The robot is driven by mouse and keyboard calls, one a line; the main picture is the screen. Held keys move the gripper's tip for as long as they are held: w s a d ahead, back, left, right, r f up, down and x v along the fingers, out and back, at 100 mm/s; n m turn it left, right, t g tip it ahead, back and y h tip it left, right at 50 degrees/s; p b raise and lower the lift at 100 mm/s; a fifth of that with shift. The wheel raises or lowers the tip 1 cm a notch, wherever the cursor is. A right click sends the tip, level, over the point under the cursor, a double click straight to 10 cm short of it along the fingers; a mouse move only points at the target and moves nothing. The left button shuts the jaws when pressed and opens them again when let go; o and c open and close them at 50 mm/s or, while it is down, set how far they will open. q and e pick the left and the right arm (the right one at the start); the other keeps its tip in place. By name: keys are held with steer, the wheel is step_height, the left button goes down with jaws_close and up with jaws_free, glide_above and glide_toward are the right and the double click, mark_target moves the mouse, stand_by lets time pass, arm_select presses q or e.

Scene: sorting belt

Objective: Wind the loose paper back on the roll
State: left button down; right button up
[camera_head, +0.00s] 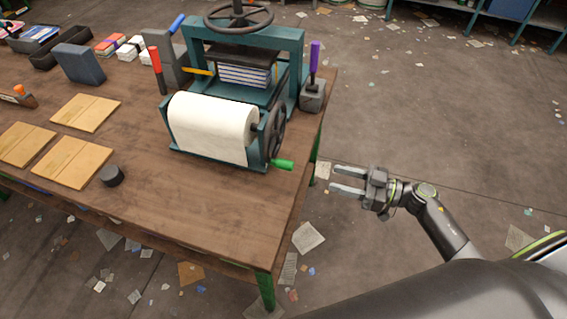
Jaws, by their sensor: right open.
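A white paper roll (214,114) sits in a teal stand (205,164) on the wooden table. A sheet of its paper hangs down over the front of the roll. A dark crank wheel (274,128) is on the roll's right side, with a green handle (281,165) low near the table's right edge. My right gripper (346,179) is open and empty, past the table's right edge, to the right of the green handle and apart from it. Its two fingers point left toward the table. My left gripper is not in view.
A teal press with a handwheel (238,15) stands behind the roll. A purple-handled tool (314,58) stands in a grey block at the right edge. Wooden boards (72,162) and a black puck (111,176) lie left. The table's front right is clear. Paper scraps litter the floor.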

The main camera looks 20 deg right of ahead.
mark_target(286, 165)
steer(key=p+x, duration=0.2)
steer(key=x, duration=1.1)
steer(key=shift+w+a, duration=0.2)
steer(key=shift+w, duration=0.05)
steer(key=shift+w+a, duration=0.35)
steer(key=shift+a, duration=0.15)
steer(key=shift+c, duration=0.6)
jaws_close()
